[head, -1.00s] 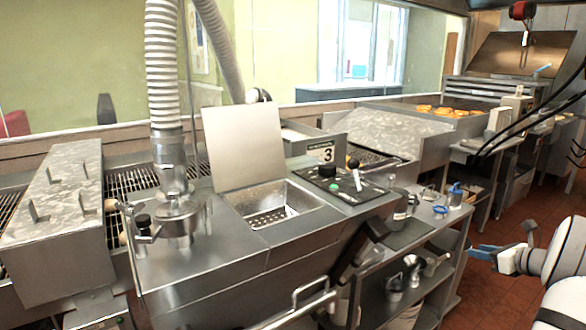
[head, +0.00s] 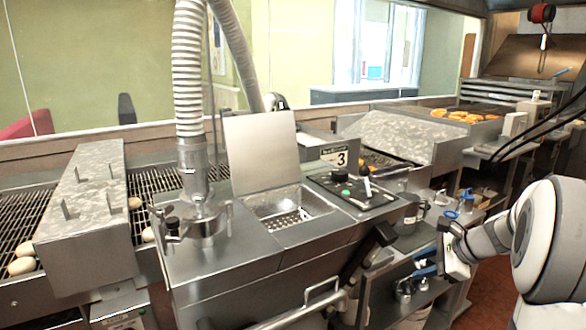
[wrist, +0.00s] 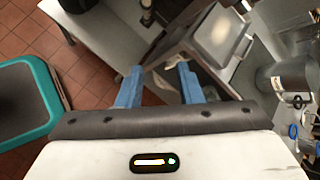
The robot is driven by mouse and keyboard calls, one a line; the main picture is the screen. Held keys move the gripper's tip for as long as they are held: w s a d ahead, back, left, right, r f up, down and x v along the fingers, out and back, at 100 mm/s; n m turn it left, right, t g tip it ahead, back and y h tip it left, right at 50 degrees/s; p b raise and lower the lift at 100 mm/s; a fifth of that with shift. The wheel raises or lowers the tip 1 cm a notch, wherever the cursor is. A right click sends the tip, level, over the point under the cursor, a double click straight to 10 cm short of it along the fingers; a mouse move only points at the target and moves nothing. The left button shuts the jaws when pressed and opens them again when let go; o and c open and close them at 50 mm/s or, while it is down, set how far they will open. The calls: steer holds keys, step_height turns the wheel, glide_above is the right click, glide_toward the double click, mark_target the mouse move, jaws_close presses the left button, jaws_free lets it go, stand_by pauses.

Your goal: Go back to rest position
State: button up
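My gripper (head: 424,262) shows at the lower right of the head view, with its blue fingers pointing left by the steel shelving. In the wrist view my gripper (wrist: 158,82) has its two blue fingers spread apart. Nothing shows between them except the floor and the shelving behind. My white arm (head: 550,235) is bent at the right edge of the head view. I cannot tell whether the fingertips touch the shelving.
The steel glazing machine (head: 270,235) with its hose (head: 188,80) fills the middle. The steel shelf unit (head: 415,290) with metal cups stands close to my gripper. Conveyor grates with dough pieces (head: 22,266) lie at left. Tiled floor (wrist: 90,50) is open beside the shelving.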

steer(key=s+a+r+n+g+h+p, duration=0.2)
steer(key=s+a+r+n+g, duration=0.1)
steer(key=s+a+n, duration=0.75)
steer(key=s+a+n+h+p, duration=0.2)
steer(key=s+a+n+h, duration=0.2)
steer(key=s+n, duration=0.5)
steer(key=s+a, duration=0.1)
steer(key=s, duration=0.3)
steer(key=shift+s+a+r+g, duration=0.2)
steer(key=shift+s+g, duration=0.2)
steer(key=shift+n, duration=0.25)
steer(key=shift+c, duration=0.5)
